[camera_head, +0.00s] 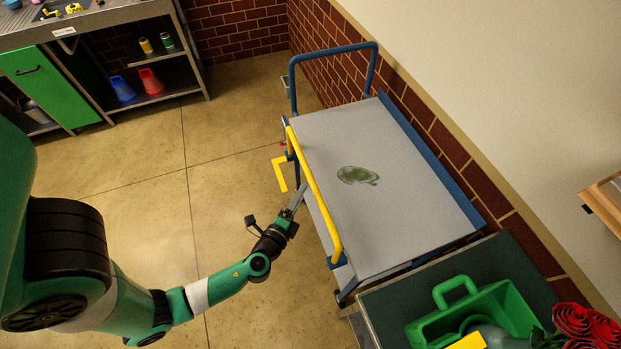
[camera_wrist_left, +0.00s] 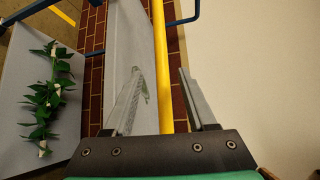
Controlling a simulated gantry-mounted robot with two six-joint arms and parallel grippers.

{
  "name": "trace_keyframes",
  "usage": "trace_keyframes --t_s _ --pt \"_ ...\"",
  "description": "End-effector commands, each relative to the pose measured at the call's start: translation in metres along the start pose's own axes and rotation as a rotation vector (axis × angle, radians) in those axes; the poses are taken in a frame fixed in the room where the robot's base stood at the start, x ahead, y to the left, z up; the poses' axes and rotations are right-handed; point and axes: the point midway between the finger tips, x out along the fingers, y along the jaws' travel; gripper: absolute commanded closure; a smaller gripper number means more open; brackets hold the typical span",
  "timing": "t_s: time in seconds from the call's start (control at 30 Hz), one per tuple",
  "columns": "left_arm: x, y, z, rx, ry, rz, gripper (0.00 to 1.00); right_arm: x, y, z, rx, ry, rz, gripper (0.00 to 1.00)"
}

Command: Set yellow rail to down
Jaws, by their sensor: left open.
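The yellow rail (camera_head: 318,200) runs along the left long edge of the grey-topped trolley (camera_head: 408,178), at or slightly above the height of its top. My left gripper (camera_head: 300,188) is at the left side of the rail, near its middle. In the left wrist view the yellow rail (camera_wrist_left: 161,60) runs upright in the picture between the two spread fingers of my left gripper (camera_wrist_left: 158,76). The gripper is open, and no finger is clearly seen touching the rail. My right gripper is out of view.
A green smear (camera_head: 357,175) marks the trolley top. A blue handle (camera_head: 334,53) stands at its far end. A leafy garland (camera_wrist_left: 45,92) lies on a grey surface. A green caddy (camera_head: 478,312) and red roses (camera_head: 585,322) are at the lower right. The floor at left is clear.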

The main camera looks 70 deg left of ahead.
Motion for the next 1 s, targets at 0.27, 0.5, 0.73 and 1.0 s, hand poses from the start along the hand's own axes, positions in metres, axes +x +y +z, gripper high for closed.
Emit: trace_keyframes --t_s 0.27,0.5,0.73,1.0 --pt "0.061 0.000 0.000 -0.002 -0.003 -0.002 0.43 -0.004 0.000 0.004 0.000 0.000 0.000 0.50" --pt "0.077 -0.001 0.000 0.000 0.000 -0.002 0.43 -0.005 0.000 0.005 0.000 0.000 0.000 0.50" --pt "0.077 -0.001 0.000 -0.001 0.001 -0.002 0.50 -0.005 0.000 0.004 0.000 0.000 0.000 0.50" --pt "0.077 -0.001 0.000 -0.001 0.001 -0.002 0.99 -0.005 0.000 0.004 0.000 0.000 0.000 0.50"
